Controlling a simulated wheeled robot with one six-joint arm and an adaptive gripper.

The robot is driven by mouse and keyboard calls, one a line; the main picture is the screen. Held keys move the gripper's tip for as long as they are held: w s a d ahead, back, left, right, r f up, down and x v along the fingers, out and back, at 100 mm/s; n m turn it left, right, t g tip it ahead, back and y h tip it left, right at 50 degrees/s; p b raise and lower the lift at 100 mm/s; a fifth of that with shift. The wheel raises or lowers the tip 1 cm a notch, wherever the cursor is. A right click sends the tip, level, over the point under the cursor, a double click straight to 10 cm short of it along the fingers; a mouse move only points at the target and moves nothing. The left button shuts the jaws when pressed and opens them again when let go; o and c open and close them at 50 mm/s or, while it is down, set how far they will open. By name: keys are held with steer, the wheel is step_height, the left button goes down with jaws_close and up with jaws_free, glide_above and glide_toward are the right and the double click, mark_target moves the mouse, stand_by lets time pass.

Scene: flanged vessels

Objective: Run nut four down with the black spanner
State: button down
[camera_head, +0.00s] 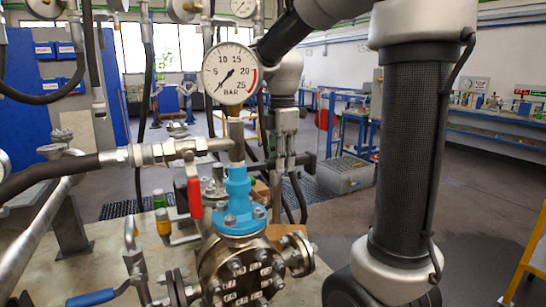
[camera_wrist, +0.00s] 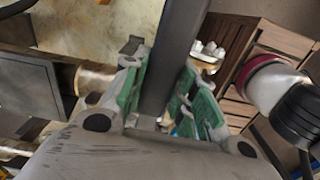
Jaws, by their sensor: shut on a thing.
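My gripper (camera_wrist: 166,88) has its green-padded fingers shut on a dark straight bar, the black spanner (camera_wrist: 180,45), which runs up out of the top of the wrist view. In the head view my gripper (camera_head: 286,150) points down behind the pressure gauge, to the right of the blue valve neck. I cannot read which tag marks nut four. The spanner's jaw end is not clearly visible, so I cannot tell whether it is on a nut.
A pressure gauge (camera_head: 230,73) stands in front of my gripper. A hose and pipe (camera_head: 60,170) run in from the left. A wooden box (camera_wrist: 245,60) shows in the wrist view.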

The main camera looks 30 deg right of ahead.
steer(key=shift+s+a+r+m, duration=0.1)
steer(key=shift+s+r+m, duration=0.05)
steer(key=shift+s+m, duration=0.65)
steer(key=shift+r, duration=2.4)
steer(key=shift+f, duration=0.1)
